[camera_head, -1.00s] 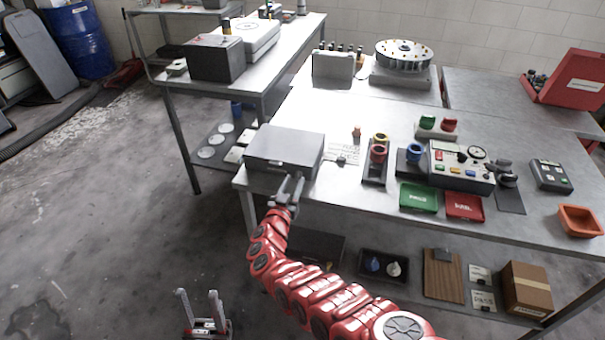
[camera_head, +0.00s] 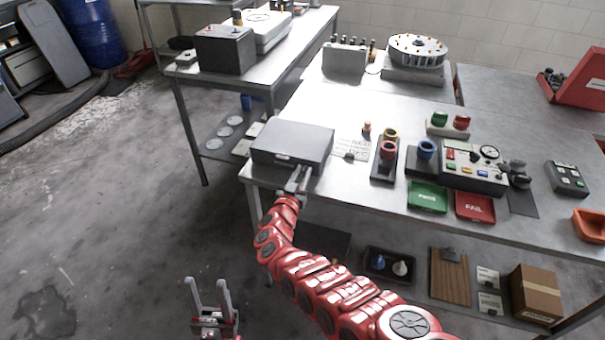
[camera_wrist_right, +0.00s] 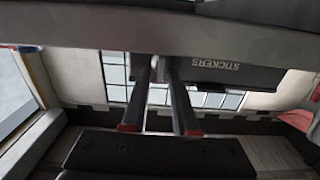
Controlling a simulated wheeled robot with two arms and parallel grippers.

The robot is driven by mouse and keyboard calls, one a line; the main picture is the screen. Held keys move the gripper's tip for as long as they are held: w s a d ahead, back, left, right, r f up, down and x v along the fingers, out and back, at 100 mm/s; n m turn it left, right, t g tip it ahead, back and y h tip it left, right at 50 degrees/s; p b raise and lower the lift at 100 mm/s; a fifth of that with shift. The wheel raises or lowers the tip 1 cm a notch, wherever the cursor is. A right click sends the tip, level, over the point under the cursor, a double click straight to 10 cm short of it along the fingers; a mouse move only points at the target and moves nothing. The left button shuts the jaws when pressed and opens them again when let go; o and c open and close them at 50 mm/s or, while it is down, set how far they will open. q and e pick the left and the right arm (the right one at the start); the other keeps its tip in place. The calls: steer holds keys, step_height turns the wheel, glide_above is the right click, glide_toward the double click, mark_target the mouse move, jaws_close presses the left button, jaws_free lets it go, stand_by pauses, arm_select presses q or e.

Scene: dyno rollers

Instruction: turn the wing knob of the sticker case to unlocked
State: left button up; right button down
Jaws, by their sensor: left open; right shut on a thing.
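The sticker case (camera_head: 290,146) is a closed, flat grey box at the left front corner of the workbench. In the right wrist view its dark front (camera_wrist_right: 235,76) carries the label STICKERS, upside down. My right gripper (camera_head: 297,174) is at the case's front face, shut on the wing knob (camera_wrist_right: 159,68). The knob is mostly hidden between the fingers, so its turned position cannot be read. My right gripper's fingers also show in the right wrist view (camera_wrist_right: 158,80). My left gripper (camera_head: 208,288) is open and empty, low over the floor, away from the bench.
The workbench (camera_head: 330,190) also holds a card, a ring stand (camera_head: 384,165), green (camera_head: 428,197) and red (camera_head: 475,207) trays and a control box (camera_head: 473,170). A lower shelf carries a dark tray (camera_head: 388,266) and a cardboard box (camera_head: 536,294).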

steer(key=shift+d+m, duration=0.1)
steer(key=shift+m, duration=0.2)
steer(key=shift+d+m, duration=0.1)
steer(key=shift+m, duration=0.5)
steer(key=m, duration=0.1)
steer(key=m+b, duration=0.1)
steer(key=shift+s+d+f+m, duration=0.1)
steer(key=shift+f+m, duration=0.05)
steer(key=shift+m, duration=0.15)
steer(key=m+b, duration=0.2)
steer(key=m, duration=0.1)
steer(key=shift+d+f, duration=0.15)
steer(key=shift+f, duration=0.05)
steer(key=shift+d+m+b, duration=0.1)
steer(key=shift+m+b, duration=0.4)
steer(key=shift+m, duration=0.3)
steer(key=m+b, duration=0.4)
steer(key=m, duration=0.1)
steer(key=shift+s+d+f, duration=0.1)
steer(key=shift+s+f, duration=0.05)
steer(key=shift+f, duration=0.25)
steer(key=shift+m+b, duration=1.8)
steer(key=shift+m, duration=0.1)
steer(key=shift+r, duration=0.1)
